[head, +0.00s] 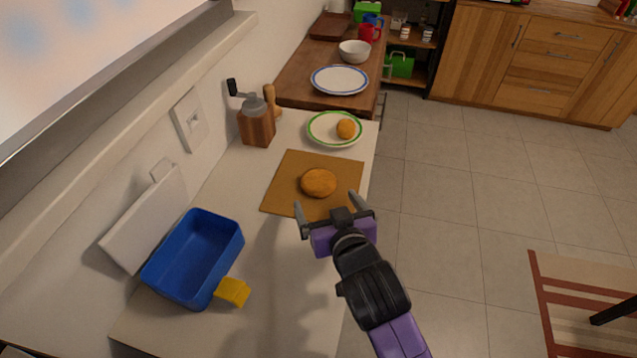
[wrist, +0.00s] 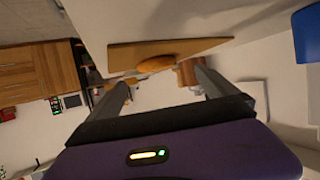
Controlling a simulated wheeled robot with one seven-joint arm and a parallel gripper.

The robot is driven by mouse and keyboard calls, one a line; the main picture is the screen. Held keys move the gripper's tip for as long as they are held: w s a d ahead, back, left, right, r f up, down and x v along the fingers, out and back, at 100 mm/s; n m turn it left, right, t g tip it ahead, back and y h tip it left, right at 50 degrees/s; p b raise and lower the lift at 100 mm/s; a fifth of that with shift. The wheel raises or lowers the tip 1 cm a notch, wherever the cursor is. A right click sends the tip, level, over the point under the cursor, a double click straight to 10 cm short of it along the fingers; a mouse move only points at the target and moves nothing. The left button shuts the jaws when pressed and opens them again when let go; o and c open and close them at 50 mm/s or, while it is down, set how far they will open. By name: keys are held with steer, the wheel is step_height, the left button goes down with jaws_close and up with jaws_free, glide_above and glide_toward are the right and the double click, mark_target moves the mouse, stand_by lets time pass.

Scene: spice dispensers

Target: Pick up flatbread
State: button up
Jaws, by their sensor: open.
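The flatbread (head: 318,183) is a round, orange-brown disc lying on a tan board (head: 284,180) on the white counter. My gripper (head: 334,217) is open and empty, near the board's front edge and short of the flatbread, apart from it. In the wrist view the flatbread (wrist: 156,64) shows edge-on on the board (wrist: 200,45), beyond and between the open fingers (wrist: 163,85).
A plate with a green rim (head: 318,139) holding an orange round item (head: 346,128) stands behind the board. A wooden grinder (head: 256,125) is at the back left. A blue bin (head: 165,268) and a yellow block (head: 233,292) are at the front left. Wall runs along the left.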

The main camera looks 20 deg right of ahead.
mark_target(320, 185)
steer(key=shift+d+r+p+x, duration=0.1)
steer(key=shift+d+p+x, duration=0.1)
steer(key=shift+x, duration=1.75)
steer(key=shift+d+r+p+x, duration=0.1)
steer(key=shift+d+p+x, duration=0.05)
steer(key=shift+x, duration=1.85)
steer(key=c, duration=1.5)
steer(key=shift+r, duration=0.1)
step_height(320, 185, up, 20)
steer(key=p, duration=0.1)
